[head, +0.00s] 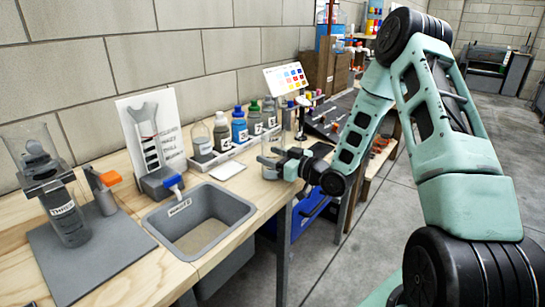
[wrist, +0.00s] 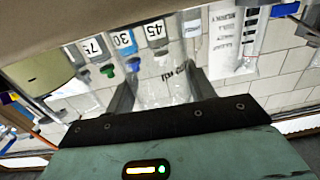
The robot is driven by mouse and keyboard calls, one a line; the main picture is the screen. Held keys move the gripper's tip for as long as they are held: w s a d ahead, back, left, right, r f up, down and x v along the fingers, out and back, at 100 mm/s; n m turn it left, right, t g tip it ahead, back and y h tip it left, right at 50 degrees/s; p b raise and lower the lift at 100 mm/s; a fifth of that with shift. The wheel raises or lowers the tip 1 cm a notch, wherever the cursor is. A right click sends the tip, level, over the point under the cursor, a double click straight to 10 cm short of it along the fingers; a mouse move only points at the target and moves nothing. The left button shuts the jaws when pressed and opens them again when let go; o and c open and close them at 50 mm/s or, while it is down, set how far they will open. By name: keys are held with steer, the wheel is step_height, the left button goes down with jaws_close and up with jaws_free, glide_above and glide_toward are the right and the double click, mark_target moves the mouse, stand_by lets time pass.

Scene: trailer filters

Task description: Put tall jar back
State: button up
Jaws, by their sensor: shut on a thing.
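My gripper (head: 281,167) is shut on a clear, see-through jar (head: 268,163) at the front edge of the workbench, right of the grey basin. In the wrist view, the same clear jar (wrist: 160,88) stands between the two dark fingers (wrist: 162,95), with small dark lettering on its wall. The picture is turned over there. The jar looks roughly upright. Whether its base touches the bench is hard to tell. The arm hides part of its right side.
A white tray (head: 236,150) of several labelled bottles stands behind the jar. A grey basin (head: 201,222) and a clamped clear cylinder (head: 65,215) on a grey plate are to the left. A white square pad (head: 228,171) lies beside the jar.

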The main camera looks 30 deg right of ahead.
steer(key=shift+f, duration=0.15)
steer(key=o, duration=1.1)
steer(key=shift+r, duration=0.25)
steer(key=b+v, duration=0.1)
steer(key=v, duration=1.1)
